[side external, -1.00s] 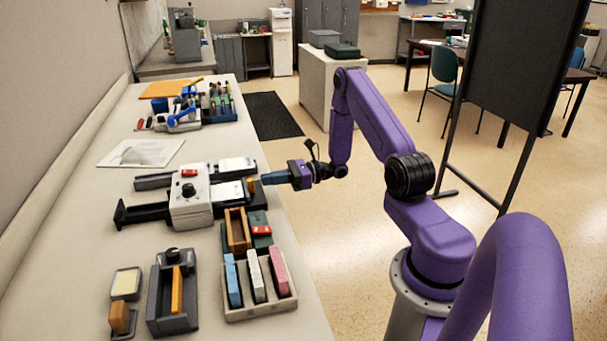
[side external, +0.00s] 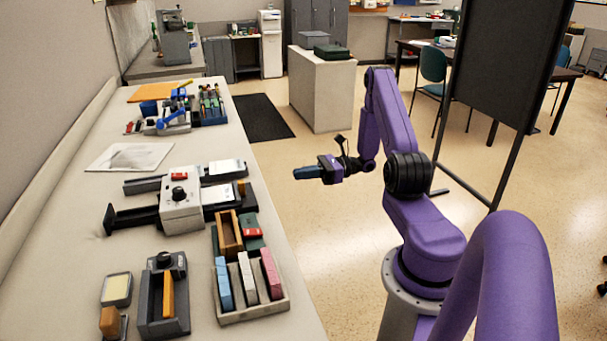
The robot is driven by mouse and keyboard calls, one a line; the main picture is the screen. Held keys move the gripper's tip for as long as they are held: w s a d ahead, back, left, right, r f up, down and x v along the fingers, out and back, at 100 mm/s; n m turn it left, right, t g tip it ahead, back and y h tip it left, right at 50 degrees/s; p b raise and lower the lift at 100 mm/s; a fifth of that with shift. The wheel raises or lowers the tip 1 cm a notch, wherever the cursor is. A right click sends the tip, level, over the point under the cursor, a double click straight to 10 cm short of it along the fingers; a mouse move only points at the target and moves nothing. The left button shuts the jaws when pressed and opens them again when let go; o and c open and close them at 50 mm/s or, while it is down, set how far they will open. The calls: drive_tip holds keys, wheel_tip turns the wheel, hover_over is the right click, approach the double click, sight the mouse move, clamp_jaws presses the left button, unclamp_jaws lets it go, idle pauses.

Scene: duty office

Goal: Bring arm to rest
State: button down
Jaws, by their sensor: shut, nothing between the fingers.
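My gripper (side external: 300,173) is at the end of my purple arm, in the middle of the side external view. It points left, toward the table (side external: 75,270). It is shut and empty, and it appears to be beyond the table's right edge, with floor behind it. It touches nothing that I can see. The arm is folded, with its elbow raised.
On the table are a grey and white device (side external: 181,212), a tray of coloured blocks (side external: 254,312), a dark holder with an orange bar (side external: 163,318) and a paper sheet (side external: 130,157). A white cabinet (side external: 320,95) and a black board (side external: 510,80) stand behind.

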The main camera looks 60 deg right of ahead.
drive_tip(key=s+a+r+n+g, duration=0.2)
drive_tip(key=a+n+g, duration=0.4)
drive_tip(key=a, duration=0.2)
drive_tip(key=s+a+r+n+g+h, duration=0.1)
drive_tip(key=s+a+r+n+g, duration=0.1)
drive_tip(key=a+n+g, duration=0.4)
drive_tip(key=s+a+r+n+g, duration=0.25)
drive_tip(key=a+n+g, duration=0.3)
drive_tip(key=a, duration=0.35)
drive_tip(key=s+a+r+n+t+h, duration=0.2)
drive_tip(key=s+n+h, duration=0.3)
drive_tip(key=n, duration=0.6)
drive_tip(key=s+a+r+n+t+h, duration=0.2)
drive_tip(key=s+n+h, duration=0.4)
drive_tip(key=s+n, duration=0.4)
drive_tip(key=shift+a+r+n+t, duration=0.3)
drive_tip(key=shift+a+n+t, duration=0.25)
drive_tip(key=shift+a, duration=0.55)
